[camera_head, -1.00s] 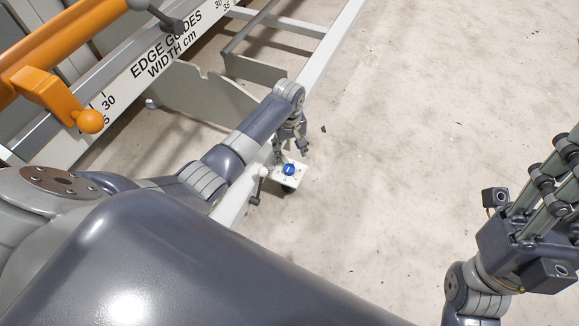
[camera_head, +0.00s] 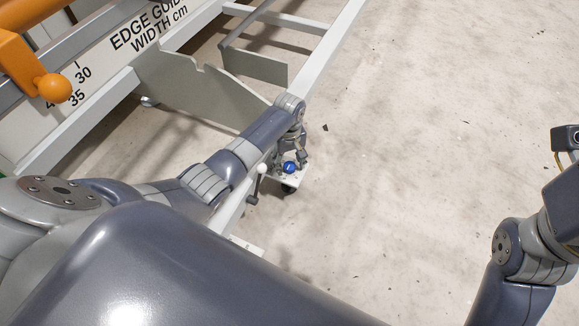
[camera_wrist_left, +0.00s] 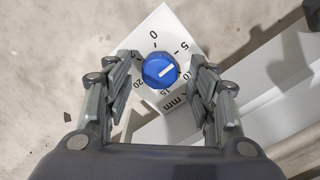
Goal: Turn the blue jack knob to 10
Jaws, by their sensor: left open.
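The blue jack knob (camera_wrist_left: 160,71) sits on a white dial plate (camera_wrist_left: 172,25) printed with numbers and "mm". Its white pointer line points right and slightly up, between the 5 and the 10. My left gripper (camera_wrist_left: 163,68) is open, with one finger on each side of the knob; I cannot tell if either touches it. In the head view the knob (camera_head: 289,168) shows just below the left gripper (camera_head: 293,158). Only part of my right gripper (camera_head: 566,190) shows at the right edge; its fingers are outside the frame.
The dial plate sits beside a long pale frame rail (camera_head: 325,60). A scale bar marked "EDGE GUIDES WIDTH cm" (camera_head: 148,35) and an orange ball-ended handle (camera_head: 54,88) are at upper left. Bare concrete floor (camera_head: 420,150) lies open to the right.

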